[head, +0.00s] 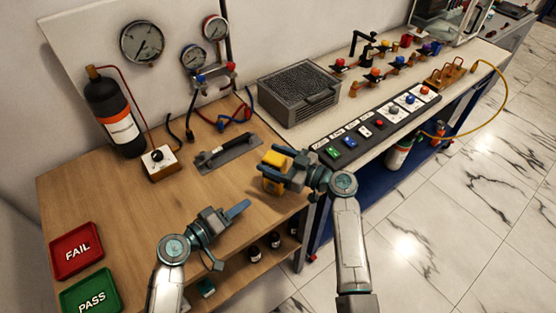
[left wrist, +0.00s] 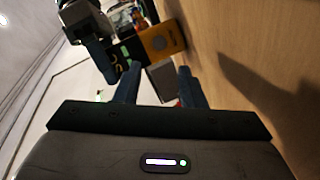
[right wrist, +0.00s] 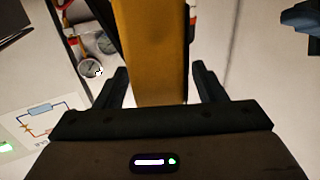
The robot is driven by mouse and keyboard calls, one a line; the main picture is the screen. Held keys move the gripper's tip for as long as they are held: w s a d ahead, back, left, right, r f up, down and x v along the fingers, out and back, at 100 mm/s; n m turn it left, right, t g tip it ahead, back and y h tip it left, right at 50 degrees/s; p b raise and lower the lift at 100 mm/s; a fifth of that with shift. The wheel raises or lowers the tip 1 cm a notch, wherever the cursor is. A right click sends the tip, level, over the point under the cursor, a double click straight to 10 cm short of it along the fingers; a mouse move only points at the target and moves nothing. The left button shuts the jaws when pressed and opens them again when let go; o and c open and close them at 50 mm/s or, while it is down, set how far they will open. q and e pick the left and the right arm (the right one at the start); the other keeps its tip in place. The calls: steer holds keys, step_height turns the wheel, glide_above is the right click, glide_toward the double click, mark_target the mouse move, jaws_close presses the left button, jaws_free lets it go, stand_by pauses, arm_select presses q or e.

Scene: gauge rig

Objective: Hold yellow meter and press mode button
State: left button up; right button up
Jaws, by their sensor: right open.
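The yellow meter (head: 274,160) is at the right edge of the wooden bench in the head view. My right gripper (head: 270,172) is around it with open fingers. In the right wrist view the meter's yellow body (right wrist: 152,50) stands between the two fingers, with gaps on both sides. My left gripper (head: 240,209) is open and empty over the bench front, lower left of the meter. In the left wrist view the meter (left wrist: 163,40) shows beyond my left fingertips, with a round dark mark on its yellow face. I cannot make out the mode button.
A dark-handled plate (head: 228,152) lies behind the left gripper. A gas cylinder (head: 113,115), a small box with a knob (head: 160,161), and red FAIL (head: 76,250) and green PASS (head: 90,292) trays stand left. A button strip (head: 375,127) lies right. The bench middle is clear.

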steer(key=shift+c, duration=0.4)
steer(key=c, duration=1.1)
arm_select(q)
jaws_close()
stand_by(0.4)
